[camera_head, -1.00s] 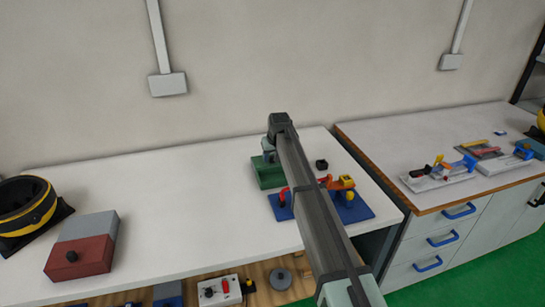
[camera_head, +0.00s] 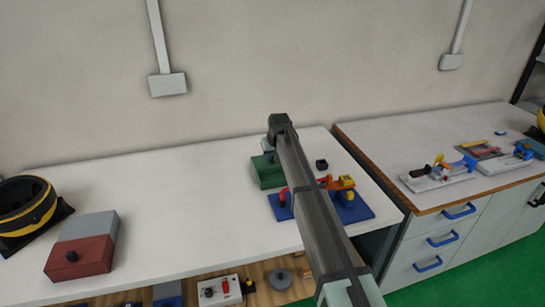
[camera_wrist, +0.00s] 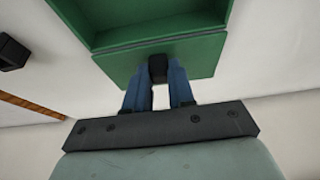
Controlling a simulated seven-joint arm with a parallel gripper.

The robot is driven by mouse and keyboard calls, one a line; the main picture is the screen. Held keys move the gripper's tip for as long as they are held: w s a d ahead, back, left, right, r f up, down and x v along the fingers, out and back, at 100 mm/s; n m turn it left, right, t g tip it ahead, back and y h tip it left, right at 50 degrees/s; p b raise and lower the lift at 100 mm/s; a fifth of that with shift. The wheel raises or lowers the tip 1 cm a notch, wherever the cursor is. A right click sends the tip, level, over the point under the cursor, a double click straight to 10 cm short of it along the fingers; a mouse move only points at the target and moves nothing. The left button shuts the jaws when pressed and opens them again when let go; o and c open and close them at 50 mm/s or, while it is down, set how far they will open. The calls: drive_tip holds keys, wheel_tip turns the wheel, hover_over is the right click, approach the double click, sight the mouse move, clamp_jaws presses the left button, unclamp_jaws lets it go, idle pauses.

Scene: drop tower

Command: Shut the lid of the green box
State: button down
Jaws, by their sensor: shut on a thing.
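The green box (camera_head: 268,175) stands near the back of the white bench, partly hidden behind my arm. In the wrist view its hollow inside (camera_wrist: 150,18) shows at the top, so the box is at least partly uncovered. A flat green panel (camera_wrist: 195,55), apparently the lid, lies at the near side of that opening and carries a black knob (camera_wrist: 158,66). My gripper (camera_wrist: 158,80) has its blue fingers closed on either side of the knob. In the head view my gripper (camera_head: 268,155) is at the box, its fingers mostly hidden.
A blue board (camera_head: 360,209) with red and yellow parts lies right of the box, partly behind my arm. A small black block (camera_head: 321,164) sits behind it. A red and grey box (camera_head: 85,252) stands at the left. The bench between is clear.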

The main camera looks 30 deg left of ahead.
drive_tip(key=shift+d, duration=0.1)
drive_tip(key=s+d, duration=0.6)
drive_tip(key=shift+s+d, duration=0.1)
drive_tip(key=shift+s, duration=0.05)
drive_tip(key=c, duration=1)
unclamp_jaws()
drive_tip(key=shift+o, duration=0.2)
drive_tip(key=v, duration=1.3)
drive_tip(key=shift+r, duration=0.4)
drive_tip(key=shift+s+d, duration=0.1)
